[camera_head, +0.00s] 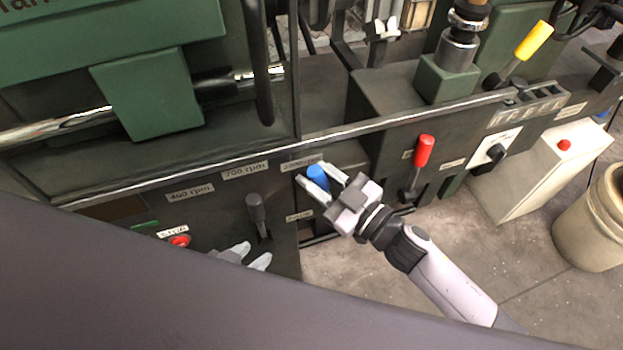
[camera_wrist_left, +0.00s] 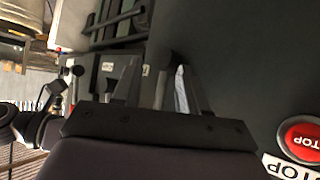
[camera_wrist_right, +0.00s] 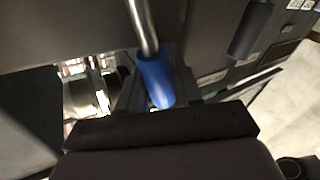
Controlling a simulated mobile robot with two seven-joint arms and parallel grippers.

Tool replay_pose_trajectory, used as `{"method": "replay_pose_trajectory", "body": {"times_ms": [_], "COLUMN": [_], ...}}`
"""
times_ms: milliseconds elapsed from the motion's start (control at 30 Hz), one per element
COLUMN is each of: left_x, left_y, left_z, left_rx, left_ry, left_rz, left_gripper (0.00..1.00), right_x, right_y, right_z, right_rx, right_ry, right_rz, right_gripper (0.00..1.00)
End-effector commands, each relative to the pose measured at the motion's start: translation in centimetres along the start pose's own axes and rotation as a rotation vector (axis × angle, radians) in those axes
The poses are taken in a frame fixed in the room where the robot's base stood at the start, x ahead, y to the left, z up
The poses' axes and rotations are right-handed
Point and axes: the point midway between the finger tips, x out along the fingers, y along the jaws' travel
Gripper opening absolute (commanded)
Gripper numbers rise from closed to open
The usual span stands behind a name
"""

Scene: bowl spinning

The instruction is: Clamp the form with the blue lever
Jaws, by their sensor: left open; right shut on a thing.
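The blue lever (camera_head: 318,177) stands at the front of the dark machine, beside the 2000 rpm label. My right gripper (camera_head: 314,174) has its fingers around the blue handle and is shut on it. In the right wrist view the blue handle (camera_wrist_right: 154,80) lies between the fingers, with a bare metal rod running up from it. My left gripper (camera_head: 254,256) is open and empty, low in front of the machine panel and partly hidden by a dark part in the foreground. Its two fingers also show apart in the left wrist view (camera_wrist_left: 158,85). I cannot make out the form.
A grey lever (camera_head: 257,214) stands between my grippers. A red stop button (camera_head: 180,241) is left of my left gripper. A red lever (camera_head: 423,152) and a yellow lever (camera_head: 533,41) are further right. A beige bin (camera_head: 590,225) stands at the right. Floor is open behind my right arm.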

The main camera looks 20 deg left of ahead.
Motion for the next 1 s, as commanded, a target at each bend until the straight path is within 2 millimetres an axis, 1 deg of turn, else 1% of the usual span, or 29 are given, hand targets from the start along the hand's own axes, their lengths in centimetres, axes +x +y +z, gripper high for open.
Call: {"method": "replay_pose_trajectory", "body": {"times_ms": [200,500,700,1000], "left_x": [0.4,1.0,1.2,1.3], "left_y": [0.0,0.0,0.1,0.1], "left_z": [0.6,1.3,1.6,1.6], "left_rx": [0.0,-0.002,-0.009,-0.012], "left_ry": [-0.001,-0.001,0.001,0.002], "left_rz": [0.0,0.0,0.0,0.0], "left_gripper": [0.43,0.43,0.43,0.43], "right_x": [-0.9,-2.0,-2.5,-2.6], "right_y": [1.7,3.5,4.3,4.6], "right_z": [0.2,0.6,0.8,0.9], "right_rx": [0.145,0.318,0.387,0.42], "right_ry": [0.074,0.164,0.199,0.215], "right_rz": [0.032,0.067,0.081,0.089], "right_gripper": [0.0,0.0,0.0,0.0]}}
